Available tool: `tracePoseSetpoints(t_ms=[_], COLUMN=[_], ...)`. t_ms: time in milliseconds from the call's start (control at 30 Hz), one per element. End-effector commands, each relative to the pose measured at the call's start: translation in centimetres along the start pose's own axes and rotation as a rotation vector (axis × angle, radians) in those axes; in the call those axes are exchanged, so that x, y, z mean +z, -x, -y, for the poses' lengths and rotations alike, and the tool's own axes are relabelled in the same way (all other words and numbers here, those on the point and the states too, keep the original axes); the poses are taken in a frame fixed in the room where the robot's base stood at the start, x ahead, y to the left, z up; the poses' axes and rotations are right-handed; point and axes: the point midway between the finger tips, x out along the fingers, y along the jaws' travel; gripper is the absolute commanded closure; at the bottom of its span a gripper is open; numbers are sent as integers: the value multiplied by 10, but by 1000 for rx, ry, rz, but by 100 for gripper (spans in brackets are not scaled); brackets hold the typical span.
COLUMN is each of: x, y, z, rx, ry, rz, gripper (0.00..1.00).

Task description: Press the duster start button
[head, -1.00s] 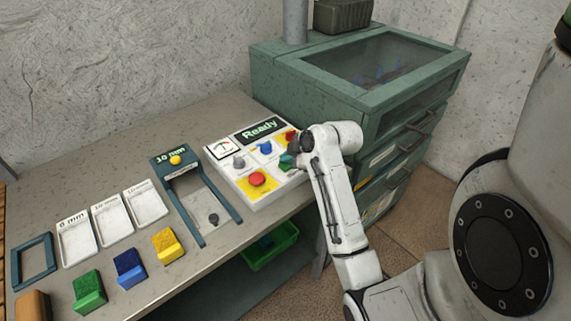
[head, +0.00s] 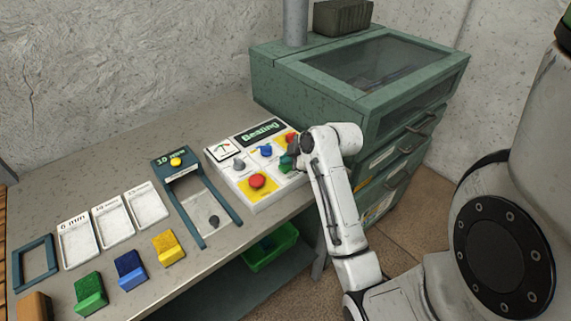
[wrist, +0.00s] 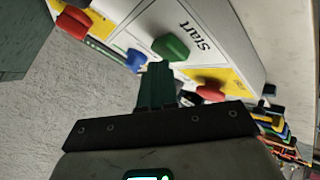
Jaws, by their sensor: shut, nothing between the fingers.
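The green start button (wrist: 171,47) sits beside the printed word "Start" on the white control panel (wrist: 222,32). The panel also shows in the head view (head: 262,203) on the bench. My gripper (head: 288,160) is over the panel's right side, with its dark green fingers (wrist: 159,72) shut and empty. In the wrist view the fingertips are right at the button's edge; I cannot tell if they touch it. In the head view my wrist hides part of the panel around the button. The panel's display (head: 262,132) appears to read "Beating".
A red button (head: 257,181), a grey knob (head: 239,164) and a blue knob (head: 265,149) are close by on the panel. A green cabinet (head: 300,92) with a glass top stands behind. Coloured blocks and white trays lie left on the bench (head: 115,150).

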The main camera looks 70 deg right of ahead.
Motion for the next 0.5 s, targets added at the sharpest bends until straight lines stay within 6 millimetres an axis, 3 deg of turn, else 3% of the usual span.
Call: tracePoseSetpoints(t_ms=[500], x=[-5], y=[8], z=[-6], rx=[2], ry=[0], rz=[0], gripper=[100])
